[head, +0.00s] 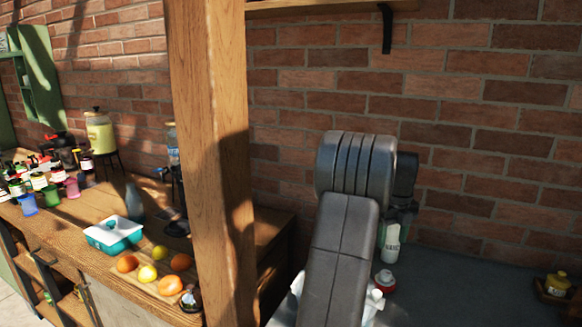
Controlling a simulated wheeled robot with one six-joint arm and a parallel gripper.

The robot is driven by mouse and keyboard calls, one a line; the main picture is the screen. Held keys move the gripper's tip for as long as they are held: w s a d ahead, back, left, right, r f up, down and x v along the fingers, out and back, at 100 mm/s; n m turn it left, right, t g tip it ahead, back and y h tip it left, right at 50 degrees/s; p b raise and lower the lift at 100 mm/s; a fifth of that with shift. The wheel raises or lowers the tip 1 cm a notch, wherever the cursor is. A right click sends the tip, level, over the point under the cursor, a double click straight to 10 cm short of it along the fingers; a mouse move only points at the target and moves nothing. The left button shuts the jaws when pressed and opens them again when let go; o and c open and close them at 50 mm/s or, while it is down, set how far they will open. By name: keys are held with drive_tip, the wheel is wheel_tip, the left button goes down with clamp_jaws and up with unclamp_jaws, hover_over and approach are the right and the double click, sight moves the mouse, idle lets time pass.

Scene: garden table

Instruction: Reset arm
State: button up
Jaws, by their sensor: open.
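My grey arm (340,240) rises from the bottom of the head view in front of the brick wall, with a ribbed joint at its top. A dark part of my arm shows just right of that joint. My gripper's fingers are not visible; the arm's links may hide them. No other object is named by the task.
A wooden post (207,160) stands left of my arm. A dark counter (470,285) holds a red-and-white item (385,280), a bottle (391,243) and a yellow pot (557,284). The left wooden counter (75,235) holds fruit, a teal-and-white container (113,235) and jars.

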sight(386, 273)
wheel_tip(386, 273, down, 11)
drive_tip(key=shift+r+p, duration=0.1)
drive_tip(key=shift+p, duration=0.5)
drive_tip(key=shift+f, duration=0.35)
drive_tip(key=n, duration=0.9)
drive_tip(key=shift+p, duration=0.4)
drive_tip(key=n+p, duration=0.1)
drive_tip(key=n, duration=0.3)
drive_tip(key=shift+n, duration=0.4)
drive_tip(key=shift+n+p, duration=0.45)
drive_tip(key=shift+n, duration=1.75)
drive_tip(key=shift+s, duration=0.1)
